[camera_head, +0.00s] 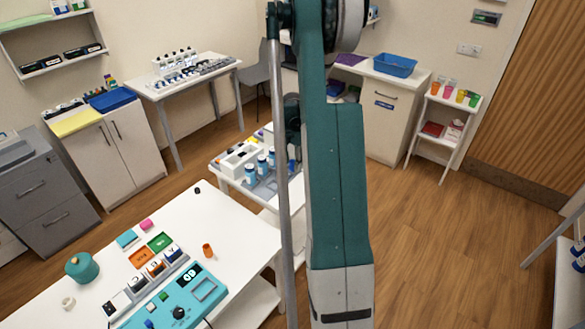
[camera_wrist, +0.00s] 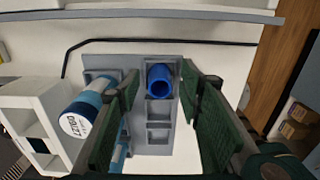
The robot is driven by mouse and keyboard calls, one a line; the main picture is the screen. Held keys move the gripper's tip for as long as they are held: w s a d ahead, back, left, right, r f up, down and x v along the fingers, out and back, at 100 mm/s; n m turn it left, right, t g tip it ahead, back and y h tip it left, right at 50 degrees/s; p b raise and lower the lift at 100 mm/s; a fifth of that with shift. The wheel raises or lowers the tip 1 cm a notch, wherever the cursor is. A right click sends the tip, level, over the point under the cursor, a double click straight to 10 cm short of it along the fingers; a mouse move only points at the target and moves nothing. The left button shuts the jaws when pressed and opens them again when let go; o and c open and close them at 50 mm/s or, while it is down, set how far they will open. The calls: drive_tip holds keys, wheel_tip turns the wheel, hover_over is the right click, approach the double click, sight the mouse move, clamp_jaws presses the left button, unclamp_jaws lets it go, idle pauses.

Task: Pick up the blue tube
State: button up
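The blue tube (camera_wrist: 160,80) stands in the end slot of a grey rack (camera_wrist: 158,143) in the wrist view. Its open round mouth faces the camera. My gripper (camera_wrist: 159,88) is open, with one dark green finger on each side of the tube's slot. I see a gap between the fingers and the tube, and no clear contact. In the head view my own arm hides the gripper, and I cannot make out the tube there.
In the head view, several bottles (camera_head: 261,162) stand on the white cart (camera_head: 228,176). A front table (camera_head: 228,235) holds a teal device (camera_head: 160,307).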

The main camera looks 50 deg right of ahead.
drive_tip(key=c, duration=0.8)
drive_tip(key=shift+r, duration=0.1)
wheel_tip(320, 180, up, 10)
idle(0.4)
idle(0.4)
